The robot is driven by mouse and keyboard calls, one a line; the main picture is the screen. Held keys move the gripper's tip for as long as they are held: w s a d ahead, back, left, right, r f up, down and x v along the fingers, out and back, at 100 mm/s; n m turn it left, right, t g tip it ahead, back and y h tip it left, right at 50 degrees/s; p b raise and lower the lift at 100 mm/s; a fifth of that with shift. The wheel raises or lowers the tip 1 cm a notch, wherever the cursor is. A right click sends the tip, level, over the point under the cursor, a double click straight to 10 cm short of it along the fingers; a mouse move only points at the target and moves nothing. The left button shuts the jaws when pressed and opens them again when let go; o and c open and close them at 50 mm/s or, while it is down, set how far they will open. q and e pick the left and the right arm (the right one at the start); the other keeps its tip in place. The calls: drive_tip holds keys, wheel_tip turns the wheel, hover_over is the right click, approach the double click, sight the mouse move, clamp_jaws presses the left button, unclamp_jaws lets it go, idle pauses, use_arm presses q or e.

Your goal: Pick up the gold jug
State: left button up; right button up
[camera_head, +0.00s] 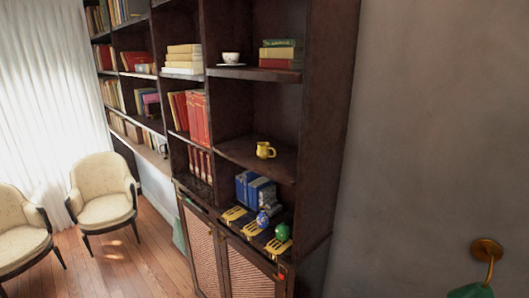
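The gold jug (265,150) stands upright on a dark wooden shelf (238,148) of the bookcase, near the shelf's front edge. It is small, with a rounded body and a handle that appears to be on its right. The space around it on that shelf looks clear. Neither of my grippers shows in the head view, and nothing touches the jug.
Below the jug, blue books (247,186), a blue pot (262,220), a green pot (282,232) and several yellow slatted pieces (233,214) crowd the cabinet top. A cup (231,57) sits above. A brass wall fitting (487,250) is at right. Armchairs (103,190) stand left.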

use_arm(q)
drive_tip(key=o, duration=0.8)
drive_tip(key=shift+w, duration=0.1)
